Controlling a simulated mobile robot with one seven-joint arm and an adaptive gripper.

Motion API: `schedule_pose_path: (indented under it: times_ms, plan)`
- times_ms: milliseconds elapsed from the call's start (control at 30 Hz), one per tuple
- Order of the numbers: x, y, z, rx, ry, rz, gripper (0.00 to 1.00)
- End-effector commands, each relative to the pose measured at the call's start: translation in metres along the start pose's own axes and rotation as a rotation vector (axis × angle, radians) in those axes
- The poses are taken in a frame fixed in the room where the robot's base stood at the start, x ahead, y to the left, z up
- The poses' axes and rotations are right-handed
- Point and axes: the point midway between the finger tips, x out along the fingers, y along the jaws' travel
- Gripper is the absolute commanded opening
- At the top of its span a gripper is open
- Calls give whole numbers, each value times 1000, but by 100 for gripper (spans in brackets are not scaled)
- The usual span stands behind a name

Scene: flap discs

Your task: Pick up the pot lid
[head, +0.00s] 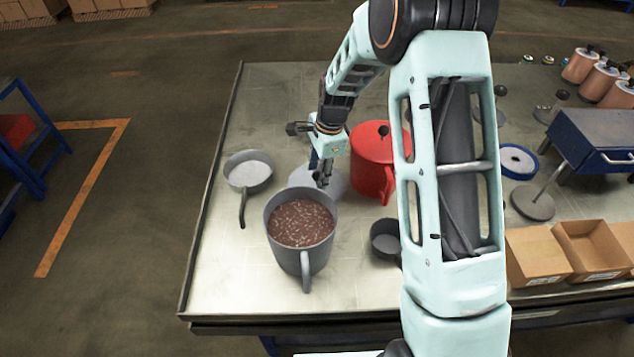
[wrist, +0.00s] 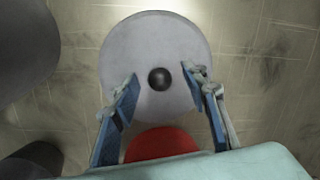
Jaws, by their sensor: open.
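The grey round pot lid (head: 336,184) lies on the table between the large grey pot and the red pot, partly hidden by my gripper in the head view. In the wrist view the lid (wrist: 155,38) shows almost whole, with a dark round knob (wrist: 160,79) at its middle. My gripper (head: 323,180) is over the lid, pointing down. In the wrist view my gripper (wrist: 160,76) is open, with one blue-padded finger on each side of the knob and visible gaps between. I cannot tell the exact height of the fingertips relative to the knob.
A large grey pot (head: 303,232) with brown contents stands just in front of the lid. A red lidded pot (head: 371,165) stands close on the right. A grey pan (head: 248,171) is at left, a small dark pan (head: 384,240) at front right. Cardboard boxes (head: 537,256) stand further right.

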Motion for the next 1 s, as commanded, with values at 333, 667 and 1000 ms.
schedule_pose_path:
  times_ms: [333, 667, 1000]
  plan:
    - [0, 0, 0, 0, 0, 0, 18]
    - [-1, 0, 0, 0, 0, -1, 0]
    - [-13, -3, 1, 0, 1, -3, 0]
